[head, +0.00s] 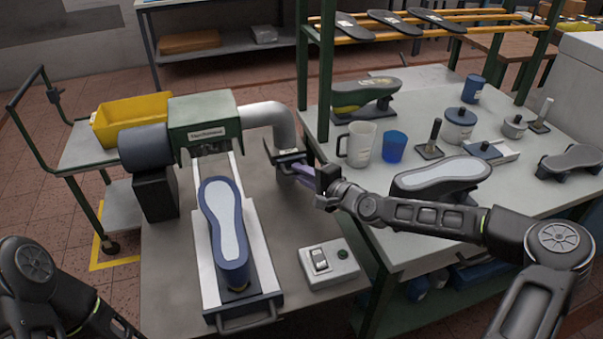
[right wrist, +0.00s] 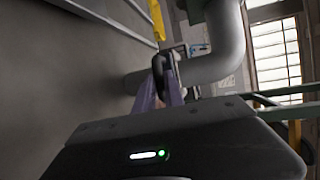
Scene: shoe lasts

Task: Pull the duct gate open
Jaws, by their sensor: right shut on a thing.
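The grey duct pipe (head: 270,118) curves out of the green machine housing and down towards the bench. The dark duct gate (head: 288,156) sits at the pipe's lower end. My right gripper (head: 291,168) reaches in from the right, its purplish fingers at the gate. In the right wrist view the fingers (right wrist: 165,92) are closed around a black handle (right wrist: 160,72) beside the pipe (right wrist: 222,50). The fingers partly hide the handle, and how far the gate stands open cannot be told. My left arm shows at the lower left; its gripper is out of view.
A blue last with a pale sole (head: 224,225) lies on the machine's slide. A switch box (head: 329,264) stands on the bench below my right gripper. A white jug (head: 357,144), a blue cup (head: 394,147) and another last (head: 442,177) stand on the right table near my right arm.

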